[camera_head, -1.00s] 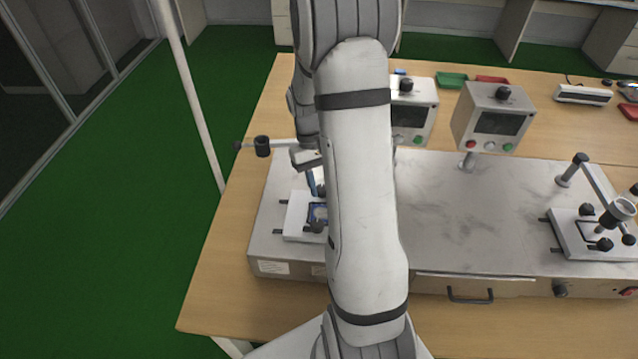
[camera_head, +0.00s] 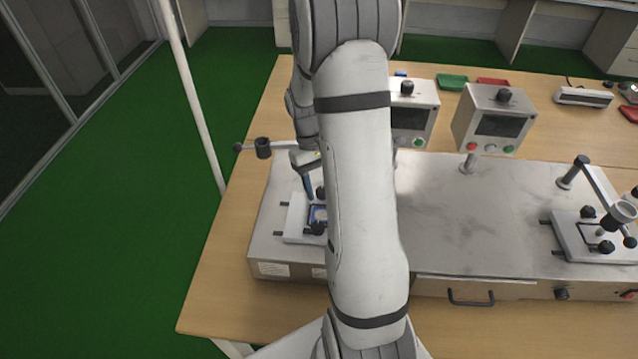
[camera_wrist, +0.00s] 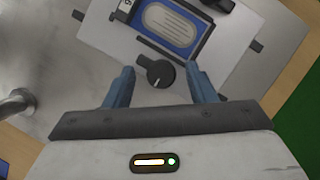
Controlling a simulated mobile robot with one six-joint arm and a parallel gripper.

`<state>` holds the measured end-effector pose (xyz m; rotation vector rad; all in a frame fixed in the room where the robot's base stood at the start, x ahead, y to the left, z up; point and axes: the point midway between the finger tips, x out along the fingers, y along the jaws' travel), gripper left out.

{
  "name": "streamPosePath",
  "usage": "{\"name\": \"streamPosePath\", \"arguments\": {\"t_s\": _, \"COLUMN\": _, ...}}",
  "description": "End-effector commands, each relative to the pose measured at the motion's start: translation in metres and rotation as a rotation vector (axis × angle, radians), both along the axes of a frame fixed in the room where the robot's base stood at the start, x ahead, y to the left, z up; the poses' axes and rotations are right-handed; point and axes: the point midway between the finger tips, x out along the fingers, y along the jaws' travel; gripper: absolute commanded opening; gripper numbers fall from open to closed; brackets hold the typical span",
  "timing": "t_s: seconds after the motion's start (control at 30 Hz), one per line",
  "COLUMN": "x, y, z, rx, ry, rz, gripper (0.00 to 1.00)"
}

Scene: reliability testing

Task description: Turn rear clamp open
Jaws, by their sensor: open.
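The rear clamp is a black round knob (camera_wrist: 159,74) with a short tab towards the upper left in the wrist view. It sits at the edge of the white fixture plate (camera_wrist: 235,72), beside a blue-framed part (camera_wrist: 170,22). My gripper (camera_wrist: 160,70) is open, with one blue finger on each side of the knob. I cannot tell whether the fingers touch it. In the head view my gripper's blue finger (camera_head: 308,187) points down at the back of the left fixture (camera_head: 296,212); my arm hides much of it. A front knob (camera_head: 317,228) shows there.
A swing arm with a black cylinder (camera_head: 263,148) stands behind the left fixture. Two control boxes (camera_head: 493,118) stand at the back of the metal station. A second fixture (camera_head: 575,238) is at the right. The station's middle top (camera_head: 470,215) is clear.

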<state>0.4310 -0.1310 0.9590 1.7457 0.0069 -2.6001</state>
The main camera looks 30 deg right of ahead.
Motion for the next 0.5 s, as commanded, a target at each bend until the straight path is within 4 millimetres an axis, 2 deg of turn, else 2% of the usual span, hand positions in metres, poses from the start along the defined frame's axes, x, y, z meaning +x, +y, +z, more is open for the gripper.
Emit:
{"name": "streamPosePath", "arguments": {"t_s": 0.27, "x": 0.002, "y": 0.0, "z": 0.003, "rx": 0.001, "ry": 0.001, "rz": 0.0, "gripper": 0.5}}
{"name": "streamPosePath", "arguments": {"t_s": 0.5, "x": 0.018, "y": 0.0, "z": 0.038, "rx": 0.0, "ry": -0.003, "rz": 0.0, "gripper": 0.5}}
